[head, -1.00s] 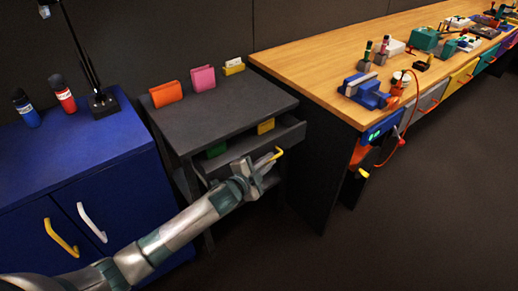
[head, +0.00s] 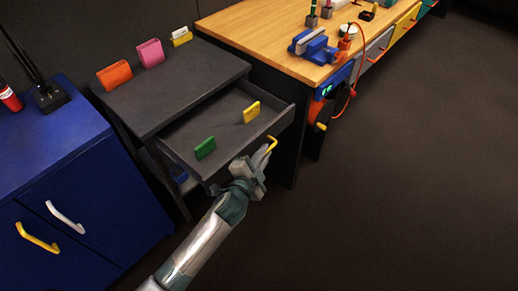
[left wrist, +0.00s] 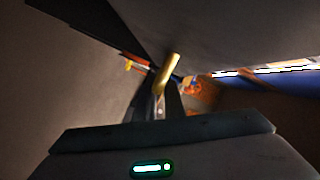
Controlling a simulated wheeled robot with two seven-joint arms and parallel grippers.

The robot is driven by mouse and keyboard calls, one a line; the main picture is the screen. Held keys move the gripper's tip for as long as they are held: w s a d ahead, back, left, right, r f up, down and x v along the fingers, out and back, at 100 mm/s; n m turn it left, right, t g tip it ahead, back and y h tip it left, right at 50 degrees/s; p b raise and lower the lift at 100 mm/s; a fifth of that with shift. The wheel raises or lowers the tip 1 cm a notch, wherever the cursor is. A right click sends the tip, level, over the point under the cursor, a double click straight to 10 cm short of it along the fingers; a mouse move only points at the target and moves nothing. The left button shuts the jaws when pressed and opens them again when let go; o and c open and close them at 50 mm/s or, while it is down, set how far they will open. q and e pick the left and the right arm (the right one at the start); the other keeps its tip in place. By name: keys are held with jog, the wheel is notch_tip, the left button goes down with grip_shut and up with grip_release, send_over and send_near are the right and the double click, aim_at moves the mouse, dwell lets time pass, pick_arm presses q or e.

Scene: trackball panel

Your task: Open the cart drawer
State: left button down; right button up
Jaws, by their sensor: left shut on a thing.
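The grey cart (head: 175,82) stands between the blue cabinet and the wooden bench. Its drawer (head: 226,118) is pulled out well towards me, with a green item (head: 205,148) and a yellow item (head: 251,112) standing inside. My left gripper (head: 266,156) is at the drawer's front and shut on the yellow drawer handle (head: 272,144). The handle also shows between the fingers in the left wrist view (left wrist: 168,72), under the dark drawer front. My right gripper is in neither view.
A blue cabinet (head: 60,170) with white and yellow handles stands at the left. The wooden bench (head: 265,45) is close at the right, with a blue vise (head: 315,46) and an orange reel (head: 316,108) at its end. Open floor (head: 400,200) lies in front.

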pick_arm(q)
jog(key=c, duration=1.8)
grip_release()
jog(key=shift+c, duration=0.2)
jog(key=shift+s, duration=0.15)
jog(key=v, duration=1.7)
jog(key=shift+b, duration=0.4)
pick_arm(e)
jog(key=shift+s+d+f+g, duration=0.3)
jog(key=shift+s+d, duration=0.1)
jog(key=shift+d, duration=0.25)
pick_arm(q)
jog(key=shift+a+r, duration=0.1)
jog(key=shift+a, duration=0.05)
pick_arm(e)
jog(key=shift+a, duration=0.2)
